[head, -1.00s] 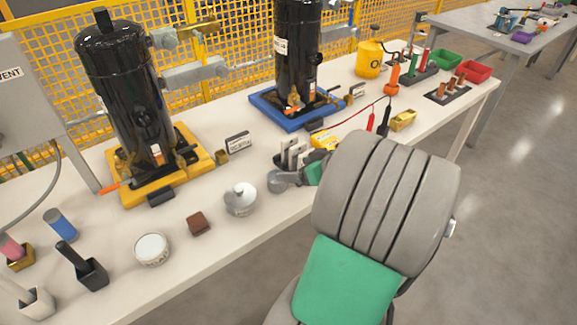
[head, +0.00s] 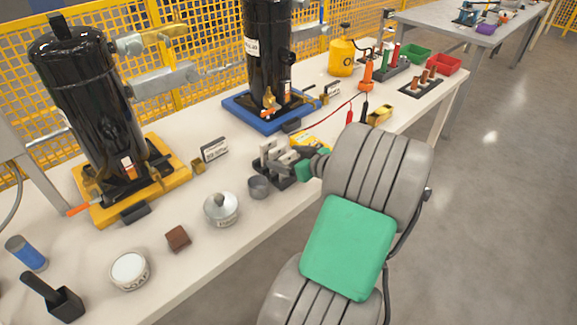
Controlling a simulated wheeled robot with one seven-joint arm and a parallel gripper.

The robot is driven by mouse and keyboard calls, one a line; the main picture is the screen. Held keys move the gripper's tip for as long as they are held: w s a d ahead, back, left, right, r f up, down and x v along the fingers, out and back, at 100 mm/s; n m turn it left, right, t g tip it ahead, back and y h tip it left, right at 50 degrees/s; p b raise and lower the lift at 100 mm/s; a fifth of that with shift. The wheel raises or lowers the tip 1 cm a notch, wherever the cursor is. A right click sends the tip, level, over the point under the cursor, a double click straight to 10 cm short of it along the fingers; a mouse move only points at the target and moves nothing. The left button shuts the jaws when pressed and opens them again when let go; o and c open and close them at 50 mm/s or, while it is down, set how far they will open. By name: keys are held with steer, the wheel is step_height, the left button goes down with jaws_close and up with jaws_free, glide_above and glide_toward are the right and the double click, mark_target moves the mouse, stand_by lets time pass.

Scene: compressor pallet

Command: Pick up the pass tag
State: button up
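I cannot pick out the pass tag for certain in the head view. Pale upright, card-like pieces (head: 268,149) stand in a dark holder near the table's front edge, right at my gripper (head: 283,163). My gripper reaches in from the right, behind my green-and-grey arm, and its grey fingers overlap the holder in this view. The fingers are small and blend with the pale pieces, so their opening and any contact are unclear.
Yellow items (head: 311,143) lie behind my gripper. Compressors on yellow (head: 181,187) and blue (head: 235,106) bases stand further back.

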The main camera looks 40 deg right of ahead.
steer(key=c, duration=1.4)
steer(key=shift+o, duration=0.2)
steer(key=shift+r, duration=0.1)
